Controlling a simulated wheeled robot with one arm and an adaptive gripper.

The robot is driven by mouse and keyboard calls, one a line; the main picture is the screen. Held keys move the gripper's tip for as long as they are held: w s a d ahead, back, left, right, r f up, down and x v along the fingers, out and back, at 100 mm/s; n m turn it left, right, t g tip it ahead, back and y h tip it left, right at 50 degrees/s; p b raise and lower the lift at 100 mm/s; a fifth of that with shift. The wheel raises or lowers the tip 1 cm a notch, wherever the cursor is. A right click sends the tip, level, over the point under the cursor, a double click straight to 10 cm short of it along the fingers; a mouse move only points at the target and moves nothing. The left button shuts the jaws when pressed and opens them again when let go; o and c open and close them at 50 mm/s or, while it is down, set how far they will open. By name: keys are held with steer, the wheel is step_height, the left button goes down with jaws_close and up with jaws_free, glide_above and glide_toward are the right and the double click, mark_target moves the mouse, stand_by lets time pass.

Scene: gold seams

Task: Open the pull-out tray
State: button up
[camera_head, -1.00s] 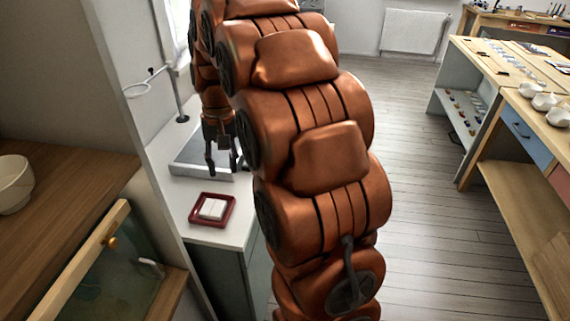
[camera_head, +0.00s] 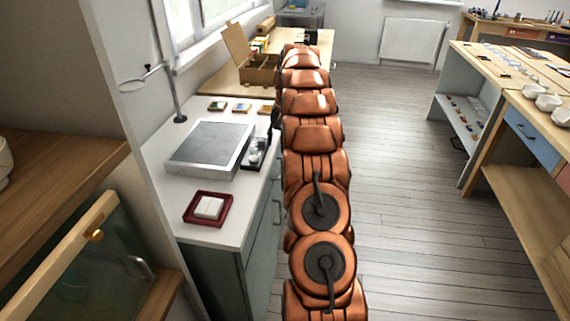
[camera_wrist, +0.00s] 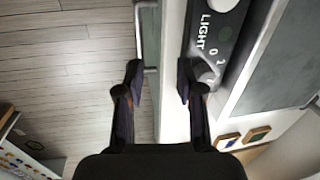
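A grey-green cabinet (camera_head: 230,272) stands under a white counter, with metal handles on its right-hand front. One handle (camera_head: 277,210) shows in the head view. In the wrist view a metal bar handle (camera_wrist: 139,40) sits on a green front (camera_wrist: 151,45) just below the counter edge. I cannot tell which front is the pull-out tray; none looks pulled out. My gripper (camera_wrist: 160,82) is open and empty, its fingers on either side of the counter's front edge line, beyond the handle's near end. In the head view my arm mostly hides it.
On the counter are a grey flat panel (camera_head: 210,147), a black control box marked LIGHT (camera_wrist: 217,35) close to the right finger, and a red tray with white blocks (camera_head: 208,208). A lamp stand (camera_head: 176,95) rises behind. Floor (camera_head: 400,180) right of my arm is clear.

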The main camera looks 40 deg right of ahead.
steer(key=shift+m, duration=0.4)
steer(key=shift+w+d+f, duration=0.15)
steer(key=shift+d+f, duration=0.5)
steer(key=shift+f, duration=1.2)
steer(key=shift+w+d+f, duration=0.1)
steer(key=shift+d+f, duration=0.6)
steer(key=shift+f, duration=1.15)
steer(key=shift+w+d+f, duration=0.15)
steer(key=shift+d+f, duration=0.5)
steer(key=shift+f, duration=1.2)
jaws_close()
